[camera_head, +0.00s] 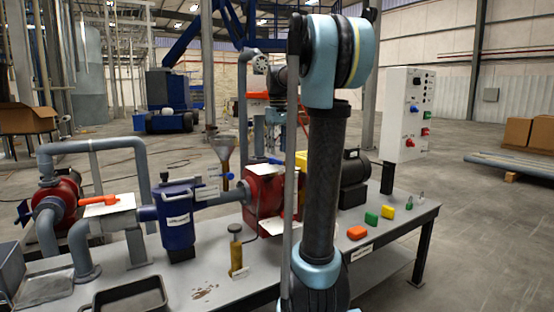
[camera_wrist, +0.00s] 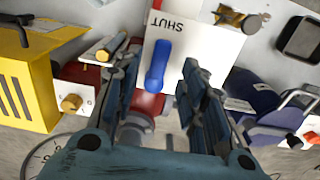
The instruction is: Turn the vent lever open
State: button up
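A blue lever (camera_wrist: 158,66) lies on a white plate (camera_wrist: 205,50) marked SHUT, which appears upside down in the wrist view. I see no label naming it the vent lever. My gripper (camera_wrist: 157,80) is open, with its two dark fingers apart on either side of the lever's lower end in the picture. The fingers do not visibly clasp it; I cannot tell how far above the plate they are. In the head view my arm hides most of the gripper. An orange lever (camera_head: 118,199) on a white plate sits on the pipework at the left.
The bench (camera_head: 210,275) carries a blue filter housing (camera_head: 176,222), a red pump (camera_head: 268,190) and a black tray (camera_head: 126,298). Coloured blocks, including a green one (camera_head: 371,218), lie at the right. The wrist view shows a yellow box (camera_wrist: 28,88) at the left.

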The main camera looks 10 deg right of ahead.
aim_at(275, 162)
jog(key=shift+f, duration=2.1)
grip_shut()
